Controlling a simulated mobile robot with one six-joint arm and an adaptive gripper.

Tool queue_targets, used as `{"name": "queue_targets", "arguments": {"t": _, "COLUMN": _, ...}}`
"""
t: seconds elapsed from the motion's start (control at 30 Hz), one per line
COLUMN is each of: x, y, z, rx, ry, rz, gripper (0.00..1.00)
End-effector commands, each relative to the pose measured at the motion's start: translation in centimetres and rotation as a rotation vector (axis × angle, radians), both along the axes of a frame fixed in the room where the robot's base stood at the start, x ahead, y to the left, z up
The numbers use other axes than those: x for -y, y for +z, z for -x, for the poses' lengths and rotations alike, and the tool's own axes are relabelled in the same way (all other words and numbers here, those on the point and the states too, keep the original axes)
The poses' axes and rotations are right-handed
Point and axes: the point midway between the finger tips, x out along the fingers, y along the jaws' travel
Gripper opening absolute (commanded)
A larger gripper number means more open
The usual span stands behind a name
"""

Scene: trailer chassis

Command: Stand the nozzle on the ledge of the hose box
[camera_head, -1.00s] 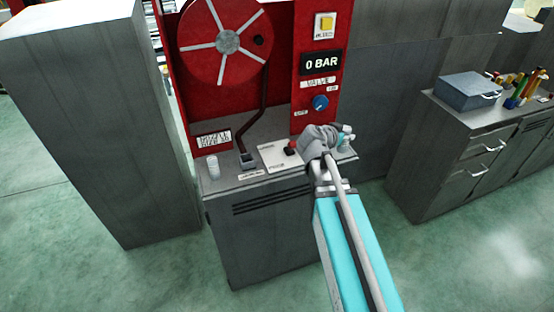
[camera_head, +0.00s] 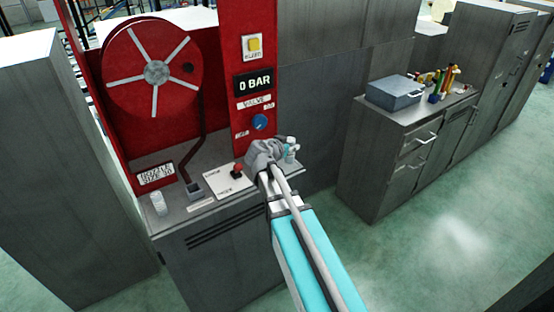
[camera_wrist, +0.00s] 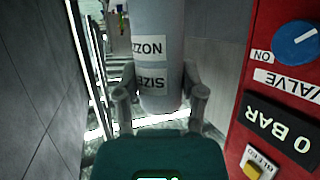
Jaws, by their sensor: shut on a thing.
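In the wrist view, my gripper (camera_wrist: 160,105) is shut on the nozzle (camera_wrist: 155,50), a pale grey cylinder with white labels; the words "SIZE" and part of "NOZZ" show inverted. In the head view, the end of my arm is over the right end of the ledge (camera_head: 200,215), and the nozzle cannot be made out there. The ledge is the grey top of the cabinet in front of the red hose box (camera_head: 110,105). A small white cylinder (camera_head: 158,203) stands at its left end.
The ledge also carries a hose socket (camera_head: 194,189) and a white plate (camera_head: 222,182) with a red knob. The valve panel has a blue knob (camera_head: 260,122) and a "0 BAR" display (camera_head: 254,81). Grey cabinets stand on both sides; open floor lies at front right.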

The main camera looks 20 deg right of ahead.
Motion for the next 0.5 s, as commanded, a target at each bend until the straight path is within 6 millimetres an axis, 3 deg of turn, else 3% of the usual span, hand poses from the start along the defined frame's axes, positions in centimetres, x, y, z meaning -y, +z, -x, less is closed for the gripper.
{"name": "queue_targets", "arguments": {"t": 0.03, "x": 0.2, "y": -0.9, "z": -1.4, "rx": 0.0, "ry": 0.0, "rz": 0.0, "gripper": 0.0}}
{"name": "queue_targets", "arguments": {"t": 0.3, "x": 1.0, "y": -2.9, "z": -6.0, "rx": 0.0, "ry": 0.0, "rz": 0.0, "gripper": 0.0}}
{"name": "queue_targets", "arguments": {"t": 0.5, "x": 1.2, "y": -5.0, "z": -7.2, "rx": 0.0, "ry": 0.0, "rz": 0.0, "gripper": 0.0}}
